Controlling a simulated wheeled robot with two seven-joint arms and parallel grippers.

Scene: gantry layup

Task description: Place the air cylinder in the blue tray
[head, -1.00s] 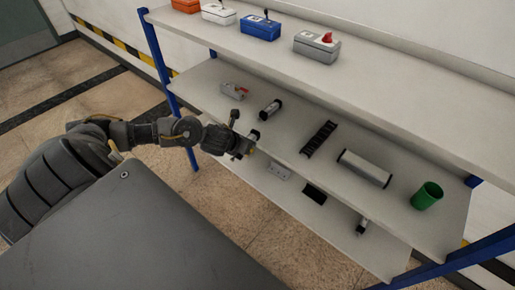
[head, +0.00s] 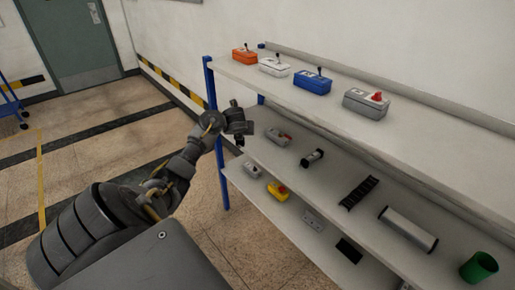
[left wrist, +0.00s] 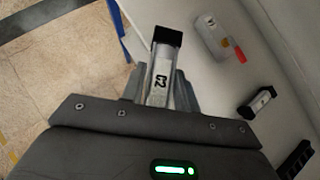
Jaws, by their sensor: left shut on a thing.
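My left gripper (head: 238,122) is raised beside the left end of the shelf rack. In the left wrist view, its fingers (left wrist: 160,90) are shut on a clear-and-silver cylinder with a black end cap and a dark mark on a white label, which I take for the air cylinder (left wrist: 161,68). Its lower end is hidden behind the wrist. In the head view the held cylinder is hard to tell from the dark gripper. No blue tray shows in either view. My right gripper is not in view.
The top shelf holds orange (head: 244,54), white (head: 274,66), blue (head: 312,80) and grey (head: 366,102) boxes. The middle shelf holds a smaller cylinder (head: 313,158), a black rail (head: 359,192), a large silver cylinder (head: 408,229) and a green cup (head: 479,267). Open floor lies left.

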